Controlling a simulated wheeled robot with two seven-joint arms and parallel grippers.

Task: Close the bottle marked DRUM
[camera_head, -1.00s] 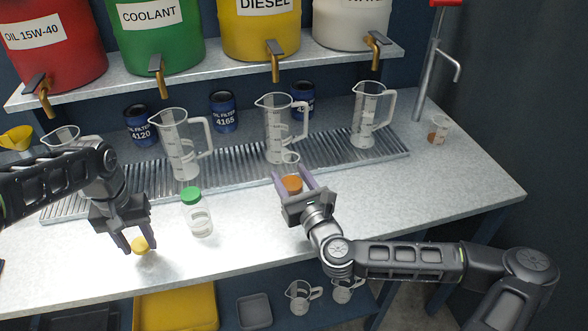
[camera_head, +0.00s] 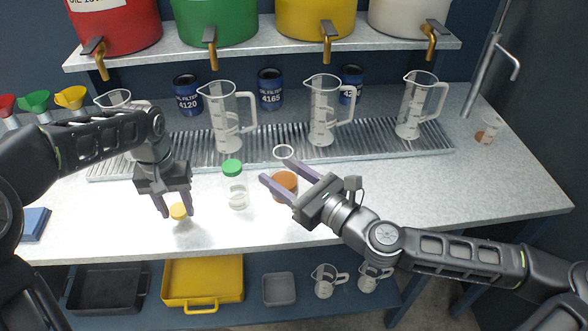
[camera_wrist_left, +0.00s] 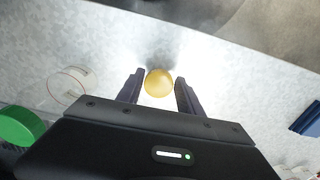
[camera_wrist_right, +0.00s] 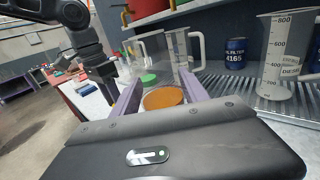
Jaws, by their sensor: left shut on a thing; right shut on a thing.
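A clear open bottle (camera_head: 283,153) shows a bare round mouth and brown liquid (camera_head: 285,181) low inside; its label is not readable. My right gripper (camera_head: 276,172) is shut around its body from the right, and the liquid also shows between the fingers in the right wrist view (camera_wrist_right: 163,98). My left gripper (camera_head: 177,212) is shut on a small yellow cap (camera_head: 179,211), low over the front of the counter; the cap also shows in the left wrist view (camera_wrist_left: 159,83). A green-capped clear bottle (camera_head: 237,190) stands upright between the grippers.
Several clear measuring jugs (camera_head: 229,125) stand on the ribbed drip tray (camera_head: 270,146), with blue oil filters (camera_head: 270,90) behind. The counter (camera_head: 440,190) is clear at right.

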